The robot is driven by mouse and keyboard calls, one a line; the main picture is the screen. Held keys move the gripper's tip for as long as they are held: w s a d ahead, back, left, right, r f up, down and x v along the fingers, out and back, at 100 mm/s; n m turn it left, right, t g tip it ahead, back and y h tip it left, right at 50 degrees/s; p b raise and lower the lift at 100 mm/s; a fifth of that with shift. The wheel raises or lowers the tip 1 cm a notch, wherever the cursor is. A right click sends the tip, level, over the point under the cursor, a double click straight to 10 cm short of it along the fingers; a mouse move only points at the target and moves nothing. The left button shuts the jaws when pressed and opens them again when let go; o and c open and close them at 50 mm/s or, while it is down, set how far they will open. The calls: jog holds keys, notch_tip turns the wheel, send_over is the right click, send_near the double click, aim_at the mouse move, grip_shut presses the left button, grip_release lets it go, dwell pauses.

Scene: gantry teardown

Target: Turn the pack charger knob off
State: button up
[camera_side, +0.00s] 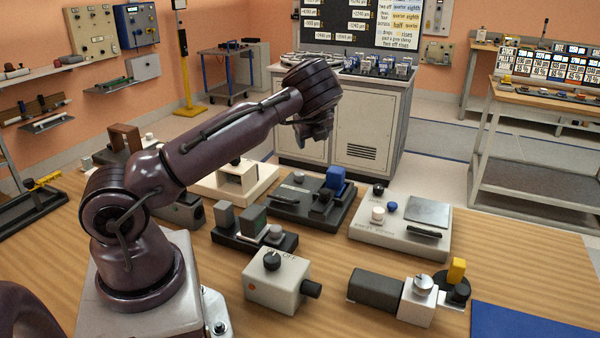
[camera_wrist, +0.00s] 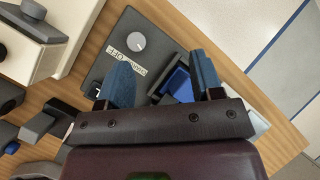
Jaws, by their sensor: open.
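The pack charger is a dark, flat box (camera_side: 290,207) with a blue block (camera_side: 335,179) standing on it. In the wrist view its dark top (camera_wrist: 160,22) carries a round grey knob (camera_wrist: 135,41), with small white labels beside it, one seeming to read OFF. I cannot tell which way the knob points. The knob shows in the side view (camera_side: 299,176) as a small pale spot. My gripper (camera_side: 313,138) is above the charger, apart from it. In the wrist view its blue fingers (camera_wrist: 165,80) are open and empty, with the knob beyond them and the blue block partly hidden behind them.
A pale box with knobs and a grey plate (camera_side: 400,225) stands right of the charger. A dark unit with a green part (camera_side: 253,235), a cream box with a black knob (camera_side: 276,280) and a white-and-black device (camera_side: 400,297) stand nearer. A blue mat (camera_side: 525,325) lies front right.

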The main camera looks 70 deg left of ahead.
aim_at(300, 173)
jog(key=a+f, duration=0.1)
jog(key=f, duration=0.3)
jog(key=s+a+f+g, duration=0.1)
jog(key=f, duration=0.3)
jog(key=s+a+f+g+h, duration=0.1)
jog(key=f, duration=0.3)
jog(key=shift+s, duration=0.15)
jog(key=c, duration=0.9)
